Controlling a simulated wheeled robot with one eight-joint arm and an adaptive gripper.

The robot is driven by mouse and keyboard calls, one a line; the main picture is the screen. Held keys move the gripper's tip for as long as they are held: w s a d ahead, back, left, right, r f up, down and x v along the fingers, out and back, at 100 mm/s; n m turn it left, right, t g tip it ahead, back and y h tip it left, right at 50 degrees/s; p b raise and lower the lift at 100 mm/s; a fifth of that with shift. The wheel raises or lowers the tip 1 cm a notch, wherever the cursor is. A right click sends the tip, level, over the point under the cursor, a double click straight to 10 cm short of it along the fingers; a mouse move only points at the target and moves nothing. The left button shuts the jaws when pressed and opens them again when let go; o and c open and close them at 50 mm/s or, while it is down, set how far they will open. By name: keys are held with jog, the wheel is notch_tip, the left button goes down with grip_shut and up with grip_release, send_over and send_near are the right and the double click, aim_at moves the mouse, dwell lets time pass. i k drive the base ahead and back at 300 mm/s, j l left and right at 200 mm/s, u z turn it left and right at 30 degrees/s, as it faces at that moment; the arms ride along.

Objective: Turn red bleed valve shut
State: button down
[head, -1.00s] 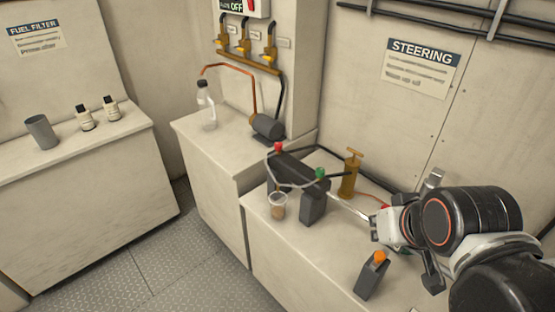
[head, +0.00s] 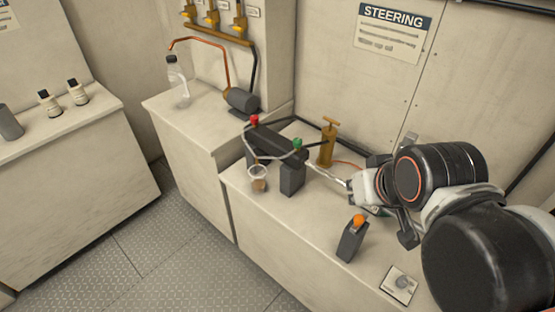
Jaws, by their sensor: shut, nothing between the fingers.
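The red bleed valve (head: 254,120) is a small red cap on the left end of a dark grey steering cylinder (head: 277,143). A green cap (head: 297,144) sits at the cylinder's right end. A clear hose loops from the valve area to a small cup (head: 258,179) holding brownish fluid. My gripper (head: 362,188) is at the right, over the bench beside the silver rod (head: 325,175), well apart from the red valve. It is shut and empty. My arm partly hides the gripper's fingers and the bench behind it.
A brass hand pump (head: 328,145) stands behind the cylinder. A plate with a grey knob (head: 399,284) lies at the front right. The bench front left of the bottle is clear.

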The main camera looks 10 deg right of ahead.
aim_at(254, 119)
jog(key=i+j, duration=0.45)
jog(key=i+j+z, duration=0.1)
jog(key=i+j, duration=0.3)
jog(key=j, duration=0.25)
